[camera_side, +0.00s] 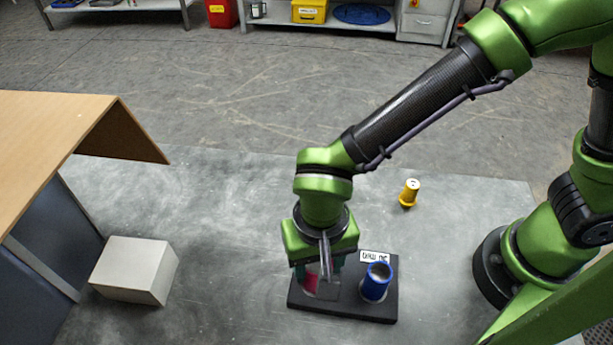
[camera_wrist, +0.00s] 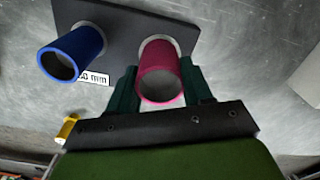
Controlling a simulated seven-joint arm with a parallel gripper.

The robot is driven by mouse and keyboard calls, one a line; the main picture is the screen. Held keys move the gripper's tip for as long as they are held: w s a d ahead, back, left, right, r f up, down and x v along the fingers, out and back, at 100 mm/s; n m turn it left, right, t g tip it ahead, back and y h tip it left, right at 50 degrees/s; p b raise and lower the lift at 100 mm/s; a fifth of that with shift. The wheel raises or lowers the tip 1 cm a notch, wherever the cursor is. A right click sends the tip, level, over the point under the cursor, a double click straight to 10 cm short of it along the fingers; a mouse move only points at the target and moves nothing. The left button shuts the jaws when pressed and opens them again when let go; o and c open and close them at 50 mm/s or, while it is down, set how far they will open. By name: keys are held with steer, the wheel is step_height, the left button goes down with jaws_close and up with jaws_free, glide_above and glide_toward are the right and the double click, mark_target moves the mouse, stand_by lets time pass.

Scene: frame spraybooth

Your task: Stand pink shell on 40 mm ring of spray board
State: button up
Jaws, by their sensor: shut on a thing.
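The pink shell (camera_wrist: 160,72) is an upright, open-topped tube between the two dark green fingers of my gripper (camera_wrist: 159,67), which is shut on it. In the side view the pink shell (camera_side: 311,283) is partly hidden by my gripper (camera_side: 320,277). The dark spray board (camera_side: 345,309) lies under it. In the wrist view a pale ring shows around the far side of the shell's base; I cannot tell whether the base touches the board. A blue shell (camera_side: 375,284) stands on the board's other ring, beside a white label ending in "mm".
A pale block (camera_side: 135,270) lies at the left, near a wooden-topped bench (camera_side: 60,125). The grey surface between block and board is clear.

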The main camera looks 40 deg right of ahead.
mark_target(318, 267)
steer(key=o, duration=1.3)
steer(key=shift+r, duration=0.1)
step_height(318, 267, up, 17)
steer(key=shift+f, duration=0.15)
